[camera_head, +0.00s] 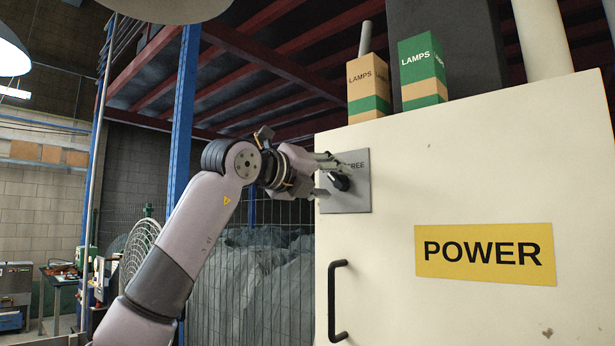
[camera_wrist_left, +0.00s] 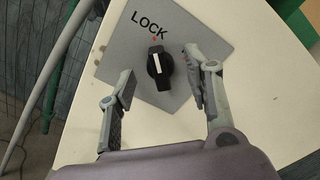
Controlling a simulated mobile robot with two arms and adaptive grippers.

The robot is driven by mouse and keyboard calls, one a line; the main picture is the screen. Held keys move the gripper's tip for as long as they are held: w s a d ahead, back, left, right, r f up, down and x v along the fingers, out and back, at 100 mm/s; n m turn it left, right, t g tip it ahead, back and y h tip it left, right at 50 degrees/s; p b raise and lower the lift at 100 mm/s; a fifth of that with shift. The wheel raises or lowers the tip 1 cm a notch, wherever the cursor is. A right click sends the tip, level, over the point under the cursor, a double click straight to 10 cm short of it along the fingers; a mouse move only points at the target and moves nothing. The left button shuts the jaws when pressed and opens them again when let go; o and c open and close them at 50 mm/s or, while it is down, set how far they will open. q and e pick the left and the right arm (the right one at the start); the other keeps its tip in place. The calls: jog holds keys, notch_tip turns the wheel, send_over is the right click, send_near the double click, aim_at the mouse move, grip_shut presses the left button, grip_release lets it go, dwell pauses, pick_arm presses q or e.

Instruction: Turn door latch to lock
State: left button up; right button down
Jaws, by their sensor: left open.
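The door latch is a black rotary knob (camera_head: 340,181) on a grey plate (camera_head: 354,205) at the upper left of the cream cabinet door. In the left wrist view the knob (camera_wrist_left: 164,81) has a white line, running nearly upright in the picture, with its upper end near a red dot below the word LOCK. My left gripper (camera_head: 328,176) is open at the plate. In its wrist view the fingers (camera_wrist_left: 168,70) stand on either side of the knob, with a gap on both sides. My right gripper is not in view.
A black door handle (camera_head: 337,300) sits below the plate, and a yellow POWER sign (camera_head: 485,254) to its right. Two LAMPS boxes (camera_head: 368,88) (camera_head: 422,70) stand on top of the cabinet. A wire fence with grey sheeting (camera_head: 255,275) lies behind my arm.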

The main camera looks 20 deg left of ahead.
pick_arm(q)
jog(key=v, duration=1)
jog(key=shift+s, duration=0.35)
jog(key=shift+a, duration=0.1)
